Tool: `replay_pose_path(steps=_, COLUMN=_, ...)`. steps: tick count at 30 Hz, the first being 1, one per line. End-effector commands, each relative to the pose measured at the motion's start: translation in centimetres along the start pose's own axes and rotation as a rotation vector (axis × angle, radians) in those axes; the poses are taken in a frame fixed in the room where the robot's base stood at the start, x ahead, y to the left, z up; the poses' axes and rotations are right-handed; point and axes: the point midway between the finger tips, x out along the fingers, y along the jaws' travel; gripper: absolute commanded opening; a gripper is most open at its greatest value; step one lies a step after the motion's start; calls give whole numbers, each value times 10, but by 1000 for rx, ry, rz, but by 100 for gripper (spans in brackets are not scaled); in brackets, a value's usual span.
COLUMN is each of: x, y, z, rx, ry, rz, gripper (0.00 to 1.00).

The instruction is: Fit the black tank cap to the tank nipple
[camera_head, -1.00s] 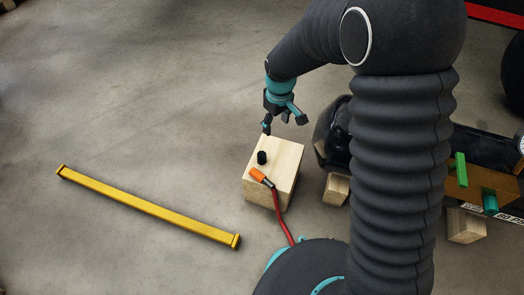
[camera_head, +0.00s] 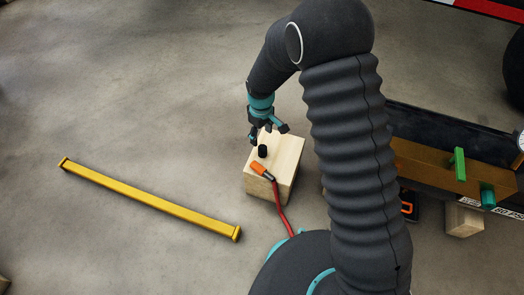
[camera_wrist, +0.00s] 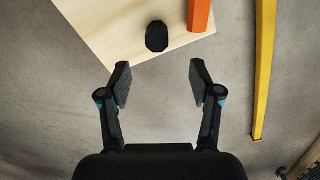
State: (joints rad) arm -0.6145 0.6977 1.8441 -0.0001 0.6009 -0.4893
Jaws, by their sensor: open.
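The black tank cap (camera_head: 263,151) stands on top of a pale wooden block (camera_head: 286,158). It also shows in the wrist view (camera_wrist: 157,37), close to the block's edge. My gripper (camera_head: 267,136) is open and empty, just behind and above the cap in the head view. In the wrist view my gripper (camera_wrist: 158,82) has its fingers spread wide, with the cap beyond the fingertips and roughly centred between them. I cannot make out the tank nipple; my arm covers part of the scene on the right.
An orange connector (camera_head: 261,169) with a red hose (camera_head: 281,212) lies on the block beside the cap. A yellow bar (camera_head: 150,199) lies on the floor at left. A brown assembly with a green handle (camera_head: 459,164) stands at right. The floor at upper left is clear.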

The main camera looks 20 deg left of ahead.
Motion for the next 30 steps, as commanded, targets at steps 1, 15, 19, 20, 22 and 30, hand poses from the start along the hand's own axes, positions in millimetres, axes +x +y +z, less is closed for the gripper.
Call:
replay_pose_path(steps=1, x=11, y=0, z=0, rx=0, ry=-2, rz=-1, gripper=64)
replay_pose_path(steps=15, x=50, y=1, z=0, rx=1, ry=1, rz=1, gripper=64)
replay_pose_path(steps=19, x=50, y=1, z=0, rx=1, ry=1, rz=1, gripper=64)
replay_pose_path(steps=20, x=50, y=1, z=0, rx=1, ry=1, rz=1, gripper=64)
replay_pose_path(steps=22, x=51, y=1, z=0, rx=1, ry=1, rz=0, gripper=64)
replay_pose_path(steps=30, x=86, y=4, z=-4, rx=1, ry=-2, rz=-1, gripper=64)
